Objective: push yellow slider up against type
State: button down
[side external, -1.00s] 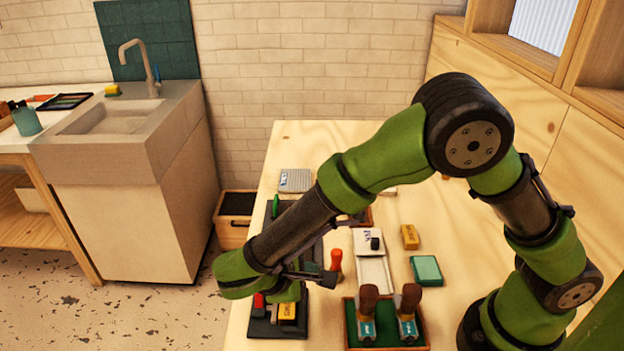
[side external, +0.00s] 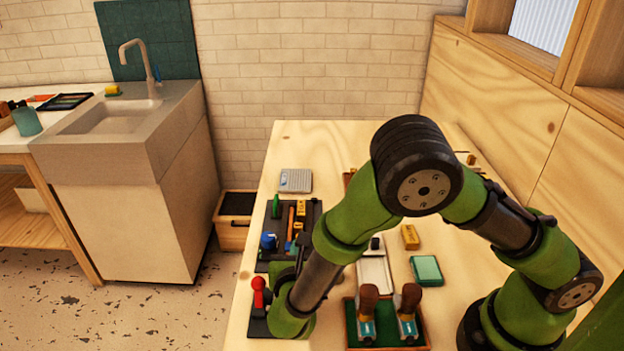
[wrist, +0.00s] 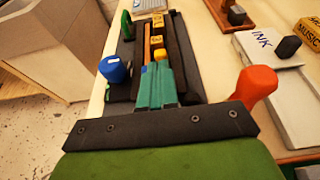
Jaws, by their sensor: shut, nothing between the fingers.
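A long black tray (side external: 266,222) on the bench holds an orange strip (side external: 291,219) and yellow lettered type blocks (side external: 300,207), which also show in the wrist view (wrist: 158,20). Contact is unclear. In the side view my arm hides the fingertips.
A blue knob (wrist: 115,69) stands left of my fingers and a green upright piece (wrist: 126,25) farther up. An orange-red handle (wrist: 257,83) stands close on the right. A white ink slab (wrist: 270,50) and a tray with brown-handled tools (side external: 387,338) lie right.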

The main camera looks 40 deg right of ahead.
jog(key=shift+x, duration=1.05)
jog(key=shift+w+d, duration=1.25)
